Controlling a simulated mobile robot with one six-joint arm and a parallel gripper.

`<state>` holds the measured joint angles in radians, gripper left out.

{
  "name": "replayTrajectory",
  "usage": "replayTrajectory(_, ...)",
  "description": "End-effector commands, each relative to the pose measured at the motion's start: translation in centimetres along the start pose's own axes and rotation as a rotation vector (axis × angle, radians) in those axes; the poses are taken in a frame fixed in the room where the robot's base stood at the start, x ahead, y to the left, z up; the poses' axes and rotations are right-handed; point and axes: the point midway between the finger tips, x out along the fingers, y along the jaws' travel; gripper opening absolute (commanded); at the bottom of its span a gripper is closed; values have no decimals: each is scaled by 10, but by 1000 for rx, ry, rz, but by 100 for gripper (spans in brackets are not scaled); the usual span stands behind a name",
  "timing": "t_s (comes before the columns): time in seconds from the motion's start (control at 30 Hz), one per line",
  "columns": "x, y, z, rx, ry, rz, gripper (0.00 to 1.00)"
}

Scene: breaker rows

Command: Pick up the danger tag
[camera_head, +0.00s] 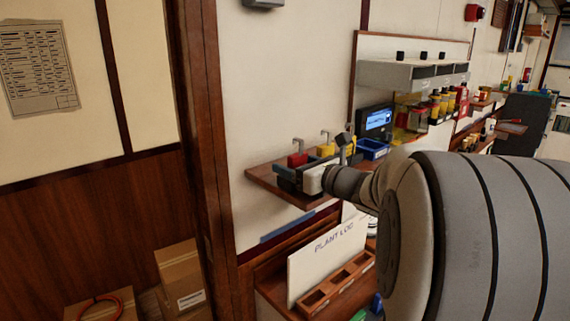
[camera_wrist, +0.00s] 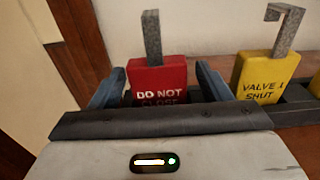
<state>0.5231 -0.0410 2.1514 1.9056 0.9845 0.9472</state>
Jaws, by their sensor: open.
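The danger tag (camera_wrist: 158,76) is a red block with a grey hook on top and white letters reading "DO NOT", with a dimmer line below. My gripper (camera_wrist: 160,84) is open, with one blue-grey finger on each side of the red tag. Small gaps seem to show beside it, and I cannot tell whether either finger touches. The gripper's body hides the tag's lower part. In the head view, the red tag (camera_head: 297,160) stands on a wooden wall shelf (camera_head: 262,172), with my gripper (camera_head: 296,178) in front of it.
A yellow tag (camera_wrist: 266,76) reading "VALVE" and "SHUT" stands close to the right in a dark holder. Beyond it on the shelf side are a blue bin (camera_head: 373,149) and a small screen (camera_head: 376,121). A wooden door post (camera_head: 200,130) rises at the left.

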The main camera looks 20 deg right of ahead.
Motion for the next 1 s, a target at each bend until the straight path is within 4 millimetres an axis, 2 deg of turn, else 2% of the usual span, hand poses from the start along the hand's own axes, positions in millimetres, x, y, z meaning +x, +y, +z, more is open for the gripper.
replayTrajectory(0.17,0,0,0,-1,0,0,69)
replayTrajectory(0.73,0,1,0,-1,1,2,23)
replayTrajectory(1.0,0,1,1,-2,0,2,23)
